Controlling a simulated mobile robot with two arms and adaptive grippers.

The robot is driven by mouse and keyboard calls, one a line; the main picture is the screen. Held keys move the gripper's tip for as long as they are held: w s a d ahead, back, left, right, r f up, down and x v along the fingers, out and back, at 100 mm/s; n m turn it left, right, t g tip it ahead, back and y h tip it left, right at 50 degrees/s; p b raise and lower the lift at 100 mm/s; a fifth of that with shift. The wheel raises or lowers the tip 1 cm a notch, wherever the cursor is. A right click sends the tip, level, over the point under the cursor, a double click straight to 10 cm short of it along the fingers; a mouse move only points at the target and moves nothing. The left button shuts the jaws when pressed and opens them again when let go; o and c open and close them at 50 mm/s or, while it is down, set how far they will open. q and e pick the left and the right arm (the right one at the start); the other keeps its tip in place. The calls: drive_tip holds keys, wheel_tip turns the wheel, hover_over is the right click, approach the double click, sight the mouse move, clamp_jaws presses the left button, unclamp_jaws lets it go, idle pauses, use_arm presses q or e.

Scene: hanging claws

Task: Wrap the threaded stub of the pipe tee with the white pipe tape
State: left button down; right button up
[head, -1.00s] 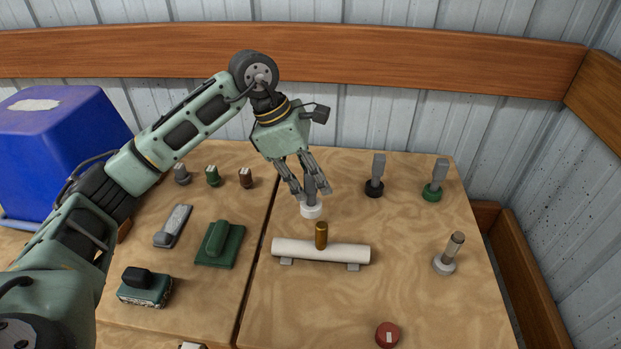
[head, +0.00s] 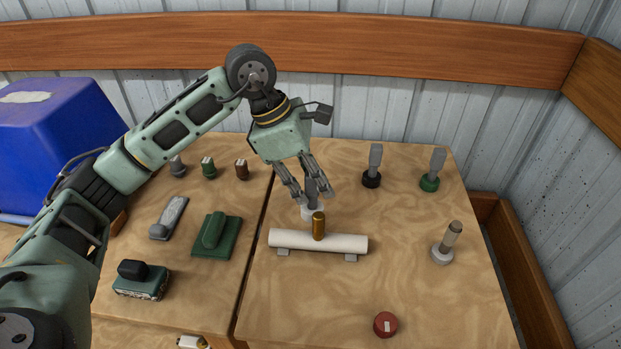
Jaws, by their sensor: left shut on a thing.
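The pipe tee is a white horizontal pipe (head: 340,243) on two small grey feet, with an upright brass-coloured stub (head: 318,228) on top. My left gripper (head: 312,192) is just behind the stub, pointing down. It is shut on the grey handle (head: 312,186) of the white pipe tape, whose white roll (head: 306,213) is at the handle's lower end. The roll is partly hidden behind the stub; I cannot tell whether they touch. No tape shows around the visible front of the stub. My right gripper is not in view.
Grey-handled pieces with a black base (head: 371,181) and a green base (head: 429,184) stand at the back right. A light grey-based one (head: 442,255) stands right. A red disc (head: 386,325) lies in front. Green block (head: 217,237) and blue bin (head: 60,140) are left.

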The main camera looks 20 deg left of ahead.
use_arm(q)
drive_tip(key=shift+s+d, duration=0.2)
drive_tip(key=shift+s, duration=0.05)
idle(0.4)
drive_tip(key=shift+s+d, duration=0.1)
drive_tip(key=shift+s, duration=0.05)
drive_tip(key=shift+b, duration=0.35)
idle(0.4)
drive_tip(key=shift+w+a, duration=0.55)
drive_tip(key=shift+w, duration=0.2)
drive_tip(key=shift+w+a, duration=0.5)
drive_tip(key=shift+w, duration=0.25)
